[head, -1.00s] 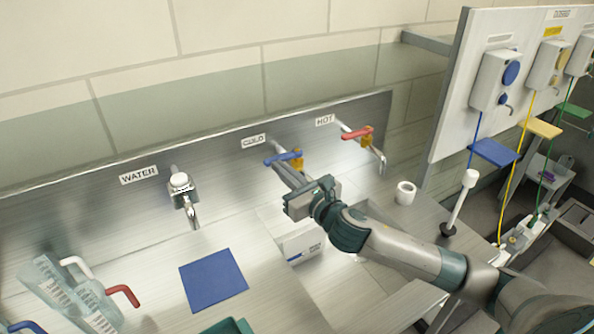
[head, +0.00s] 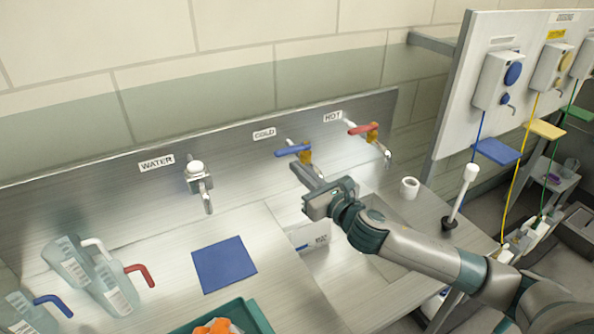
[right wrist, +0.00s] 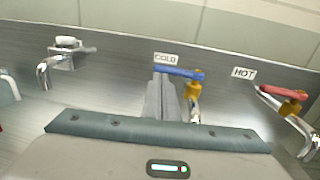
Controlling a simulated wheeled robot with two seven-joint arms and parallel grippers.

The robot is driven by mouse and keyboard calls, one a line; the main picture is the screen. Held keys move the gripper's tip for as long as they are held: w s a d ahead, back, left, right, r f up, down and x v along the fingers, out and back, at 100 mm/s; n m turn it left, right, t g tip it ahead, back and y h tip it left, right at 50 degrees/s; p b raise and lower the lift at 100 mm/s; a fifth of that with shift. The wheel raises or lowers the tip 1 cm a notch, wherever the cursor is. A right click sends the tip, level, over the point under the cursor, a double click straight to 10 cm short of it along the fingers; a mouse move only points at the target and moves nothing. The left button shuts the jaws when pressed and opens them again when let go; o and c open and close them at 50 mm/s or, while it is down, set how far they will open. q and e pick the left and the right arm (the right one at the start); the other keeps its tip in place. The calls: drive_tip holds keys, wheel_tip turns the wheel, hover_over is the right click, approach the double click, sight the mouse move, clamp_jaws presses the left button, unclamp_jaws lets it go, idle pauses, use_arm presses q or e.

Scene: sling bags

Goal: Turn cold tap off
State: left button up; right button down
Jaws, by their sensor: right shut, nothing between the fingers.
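The cold tap has a blue lever handle (head: 292,150) on an orange valve body, under the COLD label on the steel back panel. The lever lies roughly along the wall, its free end to the left. It also shows in the right wrist view (right wrist: 180,73). My right gripper (head: 303,170) is shut and empty, its fingers just in front of and below the blue lever. In the wrist view the fingertips (right wrist: 160,78) overlap the lever's left part; I cannot tell whether they touch. My left gripper is not in view.
The hot tap (head: 363,128) with a red lever is close on the right. The water tap (head: 198,178) is on the left. A white box (head: 306,236) is below the hand. A white cup (head: 409,188), blue mat (head: 224,264) and jugs (head: 112,287) stand around.

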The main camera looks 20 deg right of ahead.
drive_tip(key=s+b, duration=0.3)
drive_tip(key=s, duration=0.6)
drive_tip(key=shift+d, duration=0.45)
drive_tip(key=shift+s+f, duration=0.1)
drive_tip(key=shift+f, duration=0.05)
